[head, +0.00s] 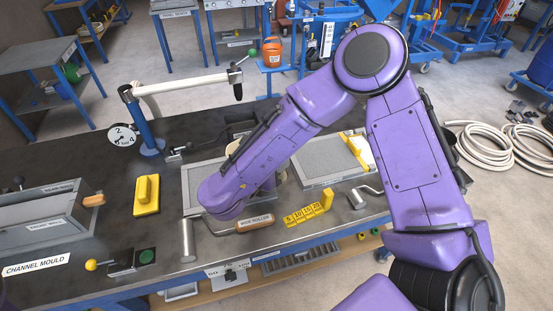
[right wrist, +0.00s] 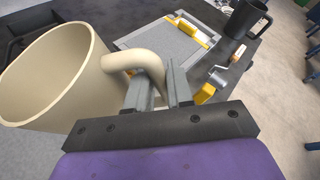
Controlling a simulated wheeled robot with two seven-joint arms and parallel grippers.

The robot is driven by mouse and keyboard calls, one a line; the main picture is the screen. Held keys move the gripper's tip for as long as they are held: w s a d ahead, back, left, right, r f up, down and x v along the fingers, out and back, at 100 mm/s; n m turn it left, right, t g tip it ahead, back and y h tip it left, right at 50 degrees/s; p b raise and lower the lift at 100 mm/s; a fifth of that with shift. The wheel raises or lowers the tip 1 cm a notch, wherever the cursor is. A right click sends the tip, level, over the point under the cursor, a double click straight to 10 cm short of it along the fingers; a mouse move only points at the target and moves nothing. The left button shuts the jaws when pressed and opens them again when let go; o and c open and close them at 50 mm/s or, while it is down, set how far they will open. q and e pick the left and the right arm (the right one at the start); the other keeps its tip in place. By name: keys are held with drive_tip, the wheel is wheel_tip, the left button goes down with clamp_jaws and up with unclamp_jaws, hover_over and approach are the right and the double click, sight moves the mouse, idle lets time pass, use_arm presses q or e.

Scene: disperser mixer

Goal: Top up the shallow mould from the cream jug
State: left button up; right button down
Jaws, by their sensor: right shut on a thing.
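My right gripper (right wrist: 158,88) is shut on the handle of the cream jug (right wrist: 45,80), whose wide open mouth shows at the left of the right wrist view. In the head view my purple right arm hides the gripper and nearly all of the jug. Two shallow framed trays lie on the bench: a left tray (head: 190,183), partly under my arm, and a right tray (head: 325,163) with a flat grey surface. I cannot read which is the shallow mould. My left gripper is out of view.
A wide roller (head: 255,224), yellow numbered blocks (head: 308,209) and a small roller (head: 362,195) lie along the front edge. A yellow float (head: 146,194), a dial gauge (head: 122,136) and the channel mould (head: 50,222) are at left. A dark mug (right wrist: 243,20) stands beyond the right tray.

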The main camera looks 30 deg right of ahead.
wheel_tip(320, 180, up, 2)
drive_tip(key=shift+n+p, duration=0.4)
drive_tip(key=shift+p, duration=0.7)
drive_tip(key=n+p, duration=0.1)
drive_tip(key=r+g+h+p, duration=0.1)
drive_tip(key=shift+w+a+r+n+p, duration=0.2)
drive_tip(key=shift+w+a+n+p, duration=0.05)
drive_tip(key=shift+w+n+p, duration=0.15)
drive_tip(key=shift+s+f, duration=0.1)
drive_tip(key=shift+f, duration=0.1)
drive_tip(key=shift+w+a+r+n+p, duration=0.35)
drive_tip(key=shift+w+a+r+n, duration=0.1)
drive_tip(key=shift+n, duration=0.25)
drive_tip(key=shift+w+a+r+n+g+h, duration=0.1)
drive_tip(key=shift+w+a+n+g+h, duration=0.05)
drive_tip(key=shift+w+n+g+h, duration=0.2)
idle(4.9)
